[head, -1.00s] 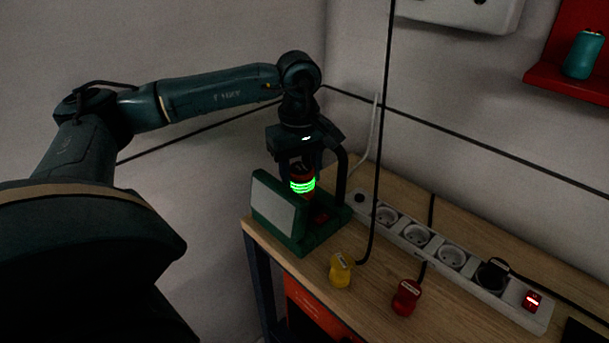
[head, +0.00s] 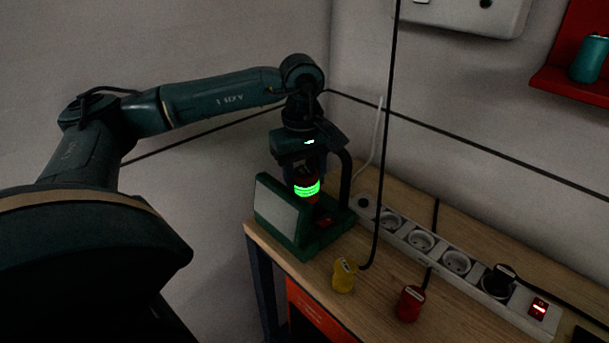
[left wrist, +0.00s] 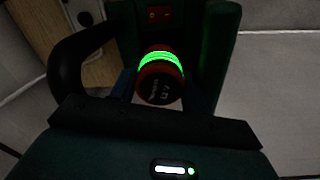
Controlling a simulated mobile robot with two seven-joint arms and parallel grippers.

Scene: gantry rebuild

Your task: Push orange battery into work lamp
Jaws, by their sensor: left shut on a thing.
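The work lamp (head: 282,213) is green with a pale panel and a black handle, and stands upright at the table's left corner. The orange battery (head: 306,189), reddish with a glowing green ring, is upright behind the pale panel. It also shows in the left wrist view (left wrist: 160,75), end on, between the lamp's handle and green body. My left gripper (head: 304,176) is above the lamp, shut on the battery's upper part. The battery's lower end is partly hidden, so I cannot tell how deep it sits. My right gripper is out of view.
A yellow plug-like block (head: 343,275) and a red one (head: 410,303) stand on the wooden table (head: 380,290) before a white power strip (head: 423,240). A black cable (head: 384,130) hangs near the lamp's right side. A red shelf (head: 572,85) is at upper right.

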